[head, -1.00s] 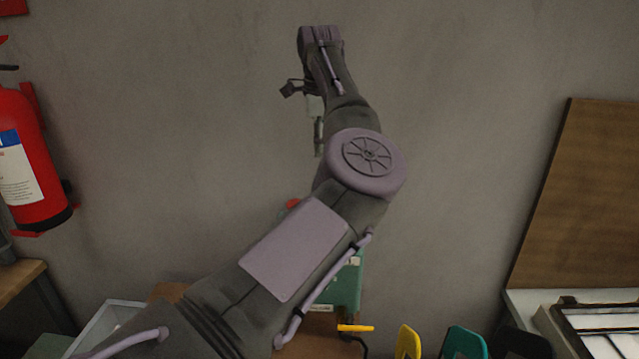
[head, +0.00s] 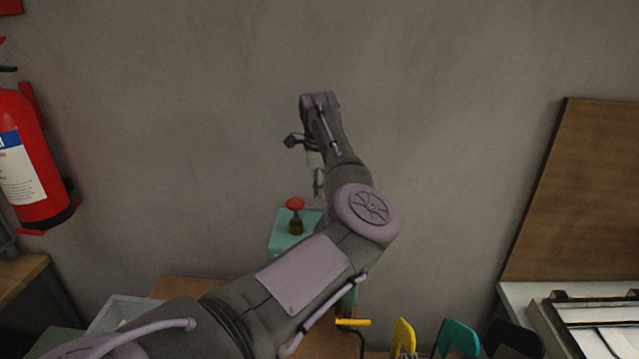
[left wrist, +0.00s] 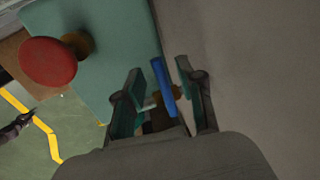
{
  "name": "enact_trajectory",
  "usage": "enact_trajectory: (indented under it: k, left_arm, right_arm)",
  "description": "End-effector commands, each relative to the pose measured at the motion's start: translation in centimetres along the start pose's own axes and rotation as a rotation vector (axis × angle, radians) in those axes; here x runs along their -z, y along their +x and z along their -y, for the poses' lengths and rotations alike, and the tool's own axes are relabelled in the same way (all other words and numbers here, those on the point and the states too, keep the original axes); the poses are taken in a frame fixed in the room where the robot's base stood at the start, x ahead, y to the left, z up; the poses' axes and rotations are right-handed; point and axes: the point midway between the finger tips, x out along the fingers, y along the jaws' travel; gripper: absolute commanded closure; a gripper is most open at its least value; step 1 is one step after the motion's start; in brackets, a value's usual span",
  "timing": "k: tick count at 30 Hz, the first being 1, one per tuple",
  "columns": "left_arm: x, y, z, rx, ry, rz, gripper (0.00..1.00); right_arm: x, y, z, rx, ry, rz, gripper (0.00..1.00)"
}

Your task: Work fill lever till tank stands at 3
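A teal box (head: 282,243) stands by the wall in the head view, partly hidden behind my left arm. A red knob (head: 295,204) on a brown stem rises from its top; the knob also shows in the left wrist view (left wrist: 48,63). My left gripper (head: 318,188) is above the box, to the right of the knob. In the left wrist view its fingers (left wrist: 160,98) are apart, with a blue lever-like bar (left wrist: 163,80) between them; gaps show beside the bar. I cannot make out a tank level. My right gripper is not in view.
A yellow crank handle (head: 353,322) sits at the lower middle. Yellow (head: 404,338) and teal (head: 458,338) shapes stand right of it. A grey tray (head: 120,312) is lower left, a fire extinguisher (head: 30,165) hangs left, and a brown board (head: 580,190) leans at right.

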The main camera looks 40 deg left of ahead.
Motion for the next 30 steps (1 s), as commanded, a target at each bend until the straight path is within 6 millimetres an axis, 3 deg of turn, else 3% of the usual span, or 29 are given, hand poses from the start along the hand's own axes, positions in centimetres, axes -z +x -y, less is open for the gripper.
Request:
enact_trajectory:
  k: [1, 8, 23, 30]
  left_arm:
    - [0.0, 0.0, 0.0, 0.000, 0.000, 0.000, 0.62]
    - [0.0, 0.0, 0.0, 0.000, 0.000, 0.000, 1.00]
    - [0.0, 0.0, 0.0, 0.000, -0.015, 0.003, 1.00]
    - [0.1, 0.1, -0.2, 0.001, -0.116, 0.022, 1.00]
  right_arm:
    - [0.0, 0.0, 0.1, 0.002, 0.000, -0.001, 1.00]
    - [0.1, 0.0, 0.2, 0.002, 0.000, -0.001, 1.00]
    - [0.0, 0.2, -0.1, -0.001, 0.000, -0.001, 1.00]
    - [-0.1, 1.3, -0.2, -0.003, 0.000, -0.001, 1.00]
